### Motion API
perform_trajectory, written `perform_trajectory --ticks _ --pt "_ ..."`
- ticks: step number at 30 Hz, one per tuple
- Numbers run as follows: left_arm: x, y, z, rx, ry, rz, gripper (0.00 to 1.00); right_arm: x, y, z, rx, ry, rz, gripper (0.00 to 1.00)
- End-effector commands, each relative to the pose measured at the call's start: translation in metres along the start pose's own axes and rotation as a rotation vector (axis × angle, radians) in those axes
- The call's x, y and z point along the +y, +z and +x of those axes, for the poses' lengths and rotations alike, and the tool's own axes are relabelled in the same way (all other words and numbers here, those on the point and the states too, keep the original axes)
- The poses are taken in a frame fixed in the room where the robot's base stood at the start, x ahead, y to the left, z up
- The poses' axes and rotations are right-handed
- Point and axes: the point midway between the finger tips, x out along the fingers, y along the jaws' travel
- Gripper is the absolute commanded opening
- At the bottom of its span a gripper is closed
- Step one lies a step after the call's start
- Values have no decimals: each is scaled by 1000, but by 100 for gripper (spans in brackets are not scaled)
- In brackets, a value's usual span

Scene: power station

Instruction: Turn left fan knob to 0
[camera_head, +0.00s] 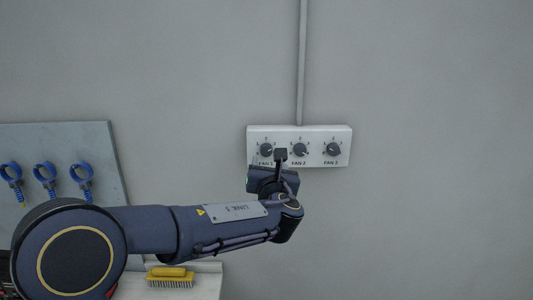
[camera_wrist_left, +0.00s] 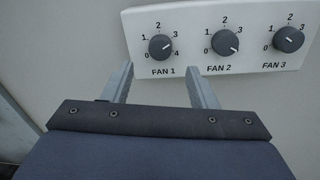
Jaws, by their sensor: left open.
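The left fan knob is the dark round FAN 1 knob (camera_head: 266,150) on a white wall panel (camera_head: 342,131), above its label. In the left wrist view the FAN 1 knob (camera_wrist_left: 160,48) has a scale from 0 at lower left to 4 at lower right. Its pale pointer mark appears turned to the right, toward the 3 side; the exact number is hard to tell. My left gripper (camera_wrist_left: 160,68) is open and empty, its two fingers just below the knob, one to each side. In the head view its fingers are mostly hidden by the wrist. My right gripper is not in view.
FAN 2 knob (camera_wrist_left: 225,43) and FAN 3 knob (camera_wrist_left: 288,39) sit to the right on the same panel. A conduit (camera_head: 302,65) rises above it. At left are blue ring-handled tools (camera_head: 44,172) on a board, and a yellow brush (camera_head: 170,277) on a white surface.

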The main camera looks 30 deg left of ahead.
Motion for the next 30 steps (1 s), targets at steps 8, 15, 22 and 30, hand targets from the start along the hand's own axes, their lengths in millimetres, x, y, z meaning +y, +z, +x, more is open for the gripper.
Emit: perform_trajectory --ticks 8,15,22,30 --pt "2 0 46 4 3 0 53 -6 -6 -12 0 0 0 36" --pt "1 -1 63 4 1 -3 53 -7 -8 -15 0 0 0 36" --pt "1 -1 63 3 1 -4 53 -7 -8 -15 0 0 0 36" --pt "1 -1 63 4 1 -4 19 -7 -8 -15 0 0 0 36"
